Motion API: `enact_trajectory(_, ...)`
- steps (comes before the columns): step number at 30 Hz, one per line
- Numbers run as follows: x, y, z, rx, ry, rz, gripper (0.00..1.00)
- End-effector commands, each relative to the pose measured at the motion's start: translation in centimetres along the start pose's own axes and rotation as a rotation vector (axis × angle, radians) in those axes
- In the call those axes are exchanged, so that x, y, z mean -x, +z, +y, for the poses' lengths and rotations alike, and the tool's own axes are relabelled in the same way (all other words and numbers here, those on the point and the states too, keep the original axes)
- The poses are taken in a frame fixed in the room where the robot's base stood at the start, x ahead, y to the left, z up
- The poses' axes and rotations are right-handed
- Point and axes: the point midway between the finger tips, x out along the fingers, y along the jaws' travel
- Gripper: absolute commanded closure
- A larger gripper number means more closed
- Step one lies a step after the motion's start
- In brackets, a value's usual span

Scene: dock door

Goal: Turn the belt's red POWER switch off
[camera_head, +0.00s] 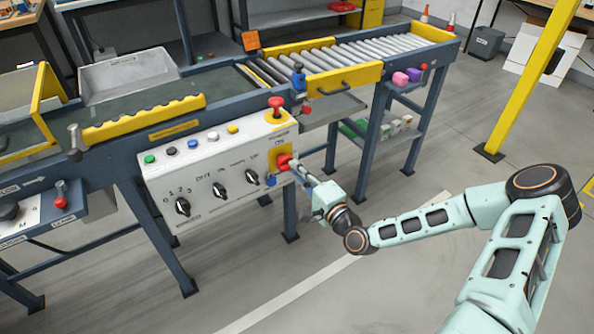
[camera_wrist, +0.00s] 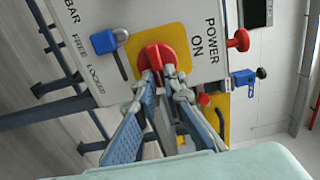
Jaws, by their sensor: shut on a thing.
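The red POWER switch (camera_wrist: 156,56) is a rotary knob on a yellow plate (camera_wrist: 185,40) in the wrist view, with "POWER ON" lettered beside it. In the head view the red switch (camera_head: 284,162) is at the right end of the white control panel (camera_head: 222,160). My gripper (camera_head: 297,166) reaches it from the right in the head view. In the wrist view my gripper's fingertips (camera_wrist: 160,75) are shut on the knob's handle, one on each side. The fingertips partly cover the knob.
A blue padlock (camera_wrist: 105,43) hangs beside the switch. A red mushroom button (camera_head: 276,103) stands above it on the panel. Black rotary knobs (camera_head: 220,190) are to the left. The roller conveyor (camera_head: 330,62) runs behind. Open floor (camera_head: 390,270) lies in front.

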Motion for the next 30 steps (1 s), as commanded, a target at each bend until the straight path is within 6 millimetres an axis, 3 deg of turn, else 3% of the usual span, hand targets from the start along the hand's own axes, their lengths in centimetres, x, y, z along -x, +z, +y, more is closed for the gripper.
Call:
enact_trajectory(14,0.08,0.19,0.14,-0.015,0.004,-0.003,1.00)
enact_trajectory(15,0.08,0.20,0.15,-0.015,0.004,-0.004,0.86)
enact_trajectory(19,0.05,0.15,0.10,-0.014,0.002,-0.003,0.73)
enact_trajectory(30,0.75,0.01,0.06,-0.012,0.002,-0.001,0.73)
